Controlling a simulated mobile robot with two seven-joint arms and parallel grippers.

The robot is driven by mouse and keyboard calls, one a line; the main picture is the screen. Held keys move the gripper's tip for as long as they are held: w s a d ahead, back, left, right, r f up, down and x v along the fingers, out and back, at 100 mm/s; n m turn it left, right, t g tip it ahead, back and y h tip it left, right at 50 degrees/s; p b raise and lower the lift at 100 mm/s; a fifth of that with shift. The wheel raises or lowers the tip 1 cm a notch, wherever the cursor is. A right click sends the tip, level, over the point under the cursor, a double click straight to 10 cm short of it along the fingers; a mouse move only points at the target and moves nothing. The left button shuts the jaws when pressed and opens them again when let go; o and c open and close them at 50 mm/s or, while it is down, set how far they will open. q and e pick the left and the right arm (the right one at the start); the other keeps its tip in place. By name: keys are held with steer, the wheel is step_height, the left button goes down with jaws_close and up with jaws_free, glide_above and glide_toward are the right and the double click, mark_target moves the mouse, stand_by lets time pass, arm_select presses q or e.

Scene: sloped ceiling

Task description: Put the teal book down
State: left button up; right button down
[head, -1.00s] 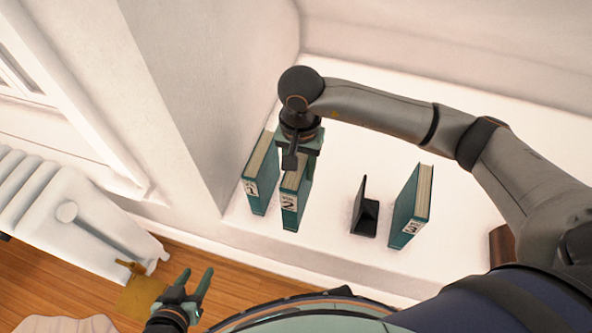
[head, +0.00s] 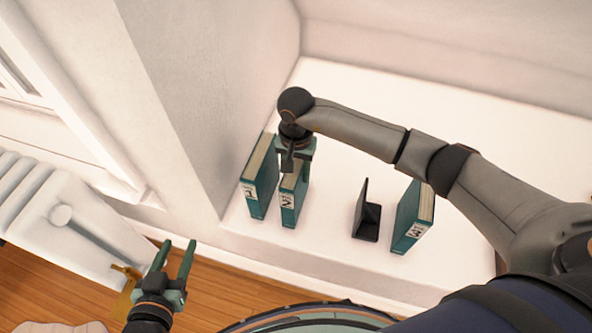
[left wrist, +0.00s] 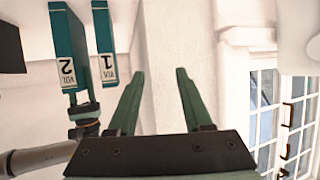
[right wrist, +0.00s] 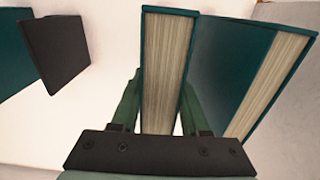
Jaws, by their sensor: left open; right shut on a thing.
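My right gripper (head: 292,160) is shut on the teal book marked 2 (head: 292,205), gripping it from above. The book is upright on or just over the white ledge; I cannot tell if its base touches. In the right wrist view its page edge (right wrist: 167,70) shows between the fingers. The teal book marked 1 (head: 257,185) stands close by on its left, with a narrow gap. It also shows in the left wrist view (left wrist: 104,40). The teal book marked 3 (head: 413,218) stands to the right. My left gripper (head: 178,250) is open and empty, off the ledge.
A black bookend (head: 367,212) stands between books 2 and 3, with bare ledge (head: 328,215) between it and book 2. A wall corner (head: 200,100) rises left of book 1. A white radiator (head: 70,215) is at the lower left above the wooden floor.

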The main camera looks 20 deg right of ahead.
arm_select(q)
steer(key=shift+w+r, duration=0.15)
steer(key=shift+r, duration=0.1)
stand_by(0.3)
arm_select(e)
steer(key=shift+c, duration=2)
jaws_free()
arm_select(q)
steer(key=shift+w+r+t, duration=0.15)
steer(key=shift+r+t, duration=0.15)
steer(key=shift+r, duration=0.15)
